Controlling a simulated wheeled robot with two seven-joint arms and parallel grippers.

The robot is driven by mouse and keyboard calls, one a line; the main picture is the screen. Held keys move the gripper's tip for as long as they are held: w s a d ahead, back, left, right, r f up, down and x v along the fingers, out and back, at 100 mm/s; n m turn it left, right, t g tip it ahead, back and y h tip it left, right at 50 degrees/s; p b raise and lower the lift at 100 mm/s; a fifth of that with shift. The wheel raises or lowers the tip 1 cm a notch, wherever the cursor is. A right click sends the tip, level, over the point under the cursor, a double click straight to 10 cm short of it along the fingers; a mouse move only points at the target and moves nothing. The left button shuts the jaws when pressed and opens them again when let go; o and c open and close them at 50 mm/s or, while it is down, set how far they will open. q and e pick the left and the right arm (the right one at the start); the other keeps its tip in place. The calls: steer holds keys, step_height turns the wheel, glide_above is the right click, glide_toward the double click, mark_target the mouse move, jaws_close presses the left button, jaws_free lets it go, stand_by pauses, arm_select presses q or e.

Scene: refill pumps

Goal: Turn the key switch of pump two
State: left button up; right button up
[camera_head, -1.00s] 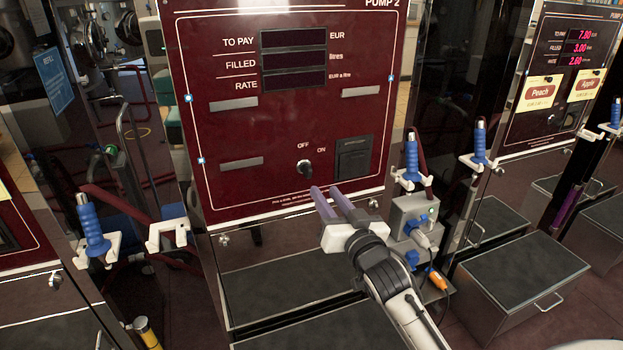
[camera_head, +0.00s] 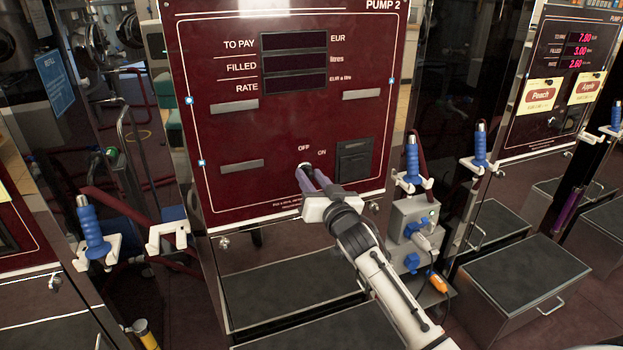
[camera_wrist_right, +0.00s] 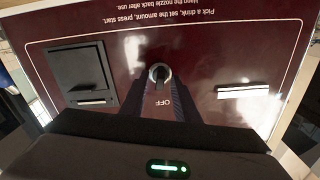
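Pump two (camera_head: 240,130) is a dark red panel with blank displays. Its key switch (camera_head: 305,166) sits low on the panel under the OFF label and is mostly hidden by my fingertips in the head view. In the right wrist view, which is upside down, the key switch (camera_wrist_right: 160,75) is a round metal lock with a dark handle pointing toward OFF. My right gripper (camera_head: 311,173) is open at the switch, and in the wrist view its purple fingers (camera_wrist_right: 160,92) lie apart on either side of it. Contact cannot be told. My left gripper is not in view.
A dark slot box (camera_head: 353,160) sits right of the switch. Blue-handled nozzles (camera_head: 412,160) hang in white holders on both sides. A grey socket box (camera_head: 412,225) with plugs stands to the right. A step (camera_head: 290,285) lies below the panel.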

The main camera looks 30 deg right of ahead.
jaws_close()
